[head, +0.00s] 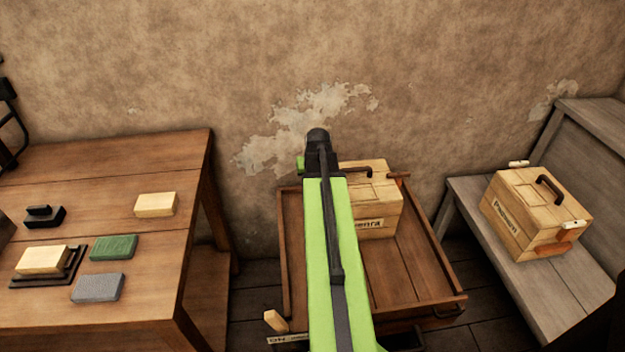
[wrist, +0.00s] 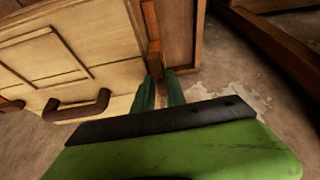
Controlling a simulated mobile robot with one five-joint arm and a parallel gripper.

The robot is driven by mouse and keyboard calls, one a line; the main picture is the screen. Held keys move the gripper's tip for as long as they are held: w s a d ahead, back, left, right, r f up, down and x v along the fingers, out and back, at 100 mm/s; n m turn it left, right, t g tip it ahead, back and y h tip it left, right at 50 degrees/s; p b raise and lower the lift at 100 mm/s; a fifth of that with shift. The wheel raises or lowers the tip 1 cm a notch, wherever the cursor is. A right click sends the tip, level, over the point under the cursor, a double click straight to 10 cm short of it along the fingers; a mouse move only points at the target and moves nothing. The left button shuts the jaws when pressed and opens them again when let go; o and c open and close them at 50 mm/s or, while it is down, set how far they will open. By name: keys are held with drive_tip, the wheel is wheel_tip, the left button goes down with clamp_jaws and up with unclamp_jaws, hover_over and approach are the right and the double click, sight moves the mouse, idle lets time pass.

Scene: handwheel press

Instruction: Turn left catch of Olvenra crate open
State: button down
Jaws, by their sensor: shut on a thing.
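The Olvenra crate (head: 377,212) is a pale wooden box with a dark handle and a label partly covered by my arm. It stands at the back of a brown wooden tray. The crate's top also shows in the wrist view (wrist: 105,30), with the handle at lower left. A reddish-brown catch (head: 399,178) shows on its right side in the head view. The left catch (wrist: 154,60) is the reddish-brown piece at the crate's edge in the wrist view. My gripper (wrist: 160,88) is shut on it with green fingers. My arm hides this catch in the head view.
A brown table (head: 60,160) at left holds several blocks. A grey bench (head: 570,285) at right carries another crate (head: 525,205) with a handle. The tray's wall (head: 288,240) runs close beside the crate's left side. The tray's front right is bare.

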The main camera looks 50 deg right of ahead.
drive_tip(key=shift+m, duration=0.3)
idle(0.4)
drive_tip(key=c, duration=1.4)
unclamp_jaws()
drive_tip(key=shift+o, duration=0.2)
drive_tip(key=shift+r, duration=0.1)
